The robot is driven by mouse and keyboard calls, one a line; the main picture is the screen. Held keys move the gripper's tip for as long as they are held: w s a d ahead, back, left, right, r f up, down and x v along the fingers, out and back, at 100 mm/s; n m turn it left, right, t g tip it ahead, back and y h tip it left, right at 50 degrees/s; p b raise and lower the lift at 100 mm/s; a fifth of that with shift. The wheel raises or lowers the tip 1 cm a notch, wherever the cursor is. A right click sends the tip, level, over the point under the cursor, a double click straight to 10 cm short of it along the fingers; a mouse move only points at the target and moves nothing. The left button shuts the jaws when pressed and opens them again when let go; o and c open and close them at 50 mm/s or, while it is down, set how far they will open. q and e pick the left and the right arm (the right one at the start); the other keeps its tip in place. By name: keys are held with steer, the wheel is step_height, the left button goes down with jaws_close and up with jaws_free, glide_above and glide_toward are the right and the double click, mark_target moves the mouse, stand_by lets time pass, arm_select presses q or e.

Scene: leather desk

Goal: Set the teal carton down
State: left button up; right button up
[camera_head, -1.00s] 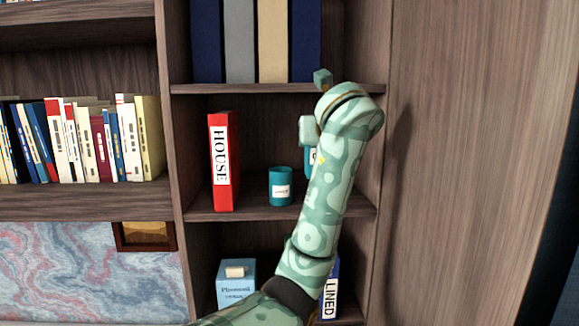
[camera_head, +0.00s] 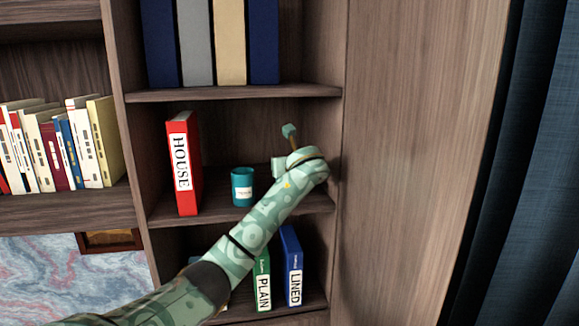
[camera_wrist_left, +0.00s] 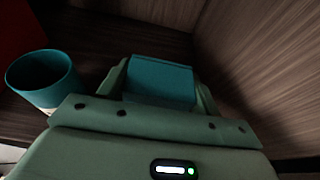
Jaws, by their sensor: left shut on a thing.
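The teal carton (camera_wrist_left: 160,78) is between the two fingers of my left gripper (camera_wrist_left: 162,88) in the left wrist view. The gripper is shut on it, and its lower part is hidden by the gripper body. In the head view my left arm reaches into the middle shelf bay, at the right of the teal tin. There the wrist hides the carton and the fingertips. I cannot tell whether the carton touches the shelf board. My right gripper is not in view.
A teal tin (camera_head: 242,188) with a white label stands on the middle shelf (camera_head: 215,216), also in the left wrist view (camera_wrist_left: 42,82). A red HOUSE binder (camera_head: 184,165) stands left of it. The bay's right side wall is close to my wrist. PLAIN (camera_head: 263,285) and LINED (camera_head: 292,268) binders stand below.

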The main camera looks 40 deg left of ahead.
arm_select(q)
steer(key=shift+f, duration=0.45)
steer(key=shift+a+f, duration=0.1)
steer(key=shift+f, duration=0.25)
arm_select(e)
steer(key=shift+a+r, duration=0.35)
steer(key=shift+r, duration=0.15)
arm_select(q)
steer(key=o, duration=1)
steer(key=shift+f, duration=0.1)
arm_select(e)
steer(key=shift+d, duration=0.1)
